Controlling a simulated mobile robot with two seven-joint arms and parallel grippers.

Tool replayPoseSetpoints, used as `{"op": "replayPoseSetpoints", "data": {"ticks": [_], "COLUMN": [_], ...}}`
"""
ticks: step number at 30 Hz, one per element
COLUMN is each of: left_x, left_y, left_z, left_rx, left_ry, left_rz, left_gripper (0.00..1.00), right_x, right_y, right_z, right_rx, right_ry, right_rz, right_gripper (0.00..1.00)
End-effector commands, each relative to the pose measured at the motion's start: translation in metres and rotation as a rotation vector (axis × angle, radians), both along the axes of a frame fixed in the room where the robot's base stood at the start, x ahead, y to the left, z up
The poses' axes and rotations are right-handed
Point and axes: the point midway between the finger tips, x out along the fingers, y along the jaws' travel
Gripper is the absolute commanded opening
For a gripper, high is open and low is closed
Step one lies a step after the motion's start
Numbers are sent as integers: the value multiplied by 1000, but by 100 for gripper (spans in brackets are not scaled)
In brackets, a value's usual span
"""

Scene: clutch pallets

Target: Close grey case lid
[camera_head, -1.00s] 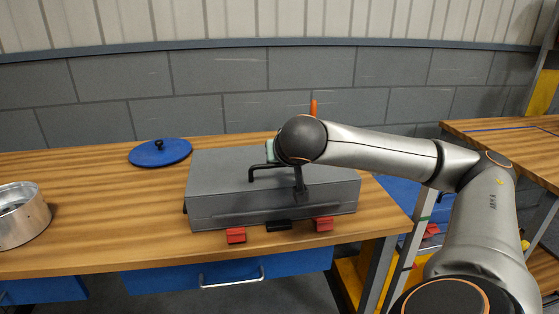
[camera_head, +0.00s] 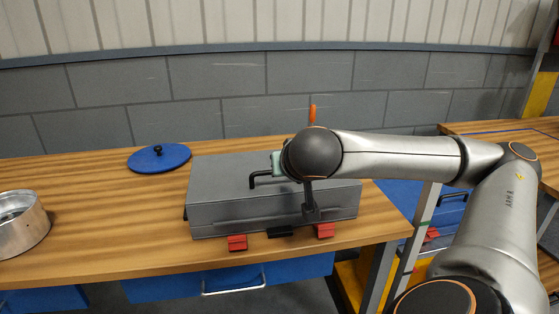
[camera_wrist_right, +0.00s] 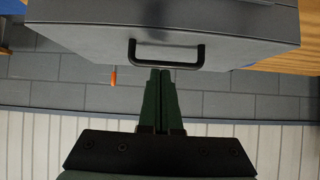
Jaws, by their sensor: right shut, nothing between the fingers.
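The grey case (camera_head: 225,210) stands on the wooden bench in the head view, with its lid (camera_head: 222,170) lying over it and a thin seam along the front. I cannot tell whether the lid is fully seated. A black handle (camera_head: 264,181) shows on the case, and it also shows in the right wrist view (camera_wrist_right: 166,42). Two red latches (camera_head: 237,243) (camera_head: 324,230) stick out at the front. My right gripper (camera_wrist_right: 160,72) is shut and empty, its green fingertips close to the handle; contact is unclear. In the head view my arm mostly hides it. My left gripper is out of view.
A blue round lid with a black knob (camera_head: 159,158) lies left behind the case. A metal pot (camera_head: 20,220) stands at the far left. An orange upright thing (camera_head: 312,113) shows behind my arm. The bench (camera_head: 110,225) is clear between pot and case.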

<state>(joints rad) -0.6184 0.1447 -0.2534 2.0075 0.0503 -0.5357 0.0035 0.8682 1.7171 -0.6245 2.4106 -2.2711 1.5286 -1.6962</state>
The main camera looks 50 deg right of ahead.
Motion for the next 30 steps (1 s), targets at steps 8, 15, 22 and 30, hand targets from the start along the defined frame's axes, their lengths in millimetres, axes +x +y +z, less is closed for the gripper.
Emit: {"op": "replayPoseSetpoints", "data": {"ticks": [8,15,22,30], "left_x": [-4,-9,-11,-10], "left_y": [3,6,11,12], "left_z": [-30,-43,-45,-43], "left_rx": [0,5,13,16], "left_ry": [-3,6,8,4], "left_rz": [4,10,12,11], "left_gripper": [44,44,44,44], "right_x": [-21,-29,-31,-23], "right_y": [20,25,26,42], "right_z": [-20,-21,-19,-36], "right_rx": [2,0,0,79], "right_ry": [-11,-8,-7,14], "right_rz": [-3,-3,-2,36], "right_gripper": [0,0,0,0]}}
